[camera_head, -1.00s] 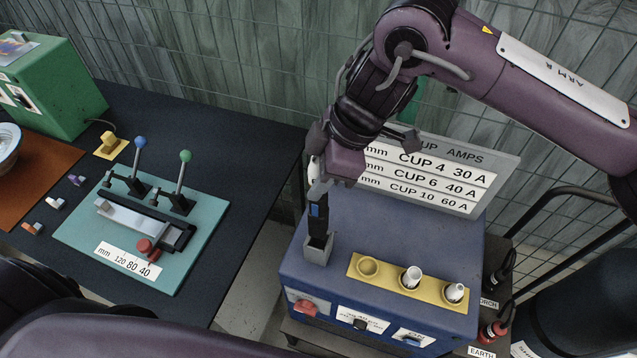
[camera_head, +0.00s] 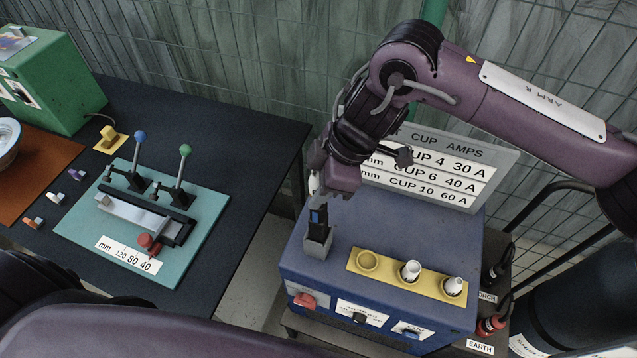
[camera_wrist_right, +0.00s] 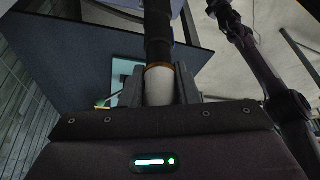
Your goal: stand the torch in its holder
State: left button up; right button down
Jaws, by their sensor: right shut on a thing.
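The torch (camera_head: 319,217) has a dark body with a blue patch and stands roughly upright. Its lower end is at the mouth of the grey square holder (camera_head: 317,247) on the blue box and looks to be inside it; the depth is hidden. My right gripper (camera_head: 318,197) is shut on the torch near its top, above the holder. In the right wrist view, the torch's white part (camera_wrist_right: 159,86) with an orange ring is between the grey fingers, and the black body extends beyond. My left gripper is not in view.
A yellow strip (camera_head: 388,276) with three round holes, two holding white cups, lies right of the holder. A grey sign (camera_head: 490,170) stands behind. The black table (camera_head: 230,130) at left carries a teal fixture (camera_head: 85,222) with levers.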

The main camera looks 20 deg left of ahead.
jog(key=c, duration=1.1)
grip_release()
jog(key=shift+r, duration=0.1)
jog(key=shift+r+p, duration=0.5)
jog(key=shift+r, duration=0.15)
jog(key=shift+w+d+r+b, duration=0.1)
jog(key=shift+w+r+b, duration=0.05)
jog(key=shift+r+b, duration=0.15)
jog(key=b+v, duration=0.2)
jog(key=v, duration=0.9)
jog(key=shift+d+r, duration=0.1)
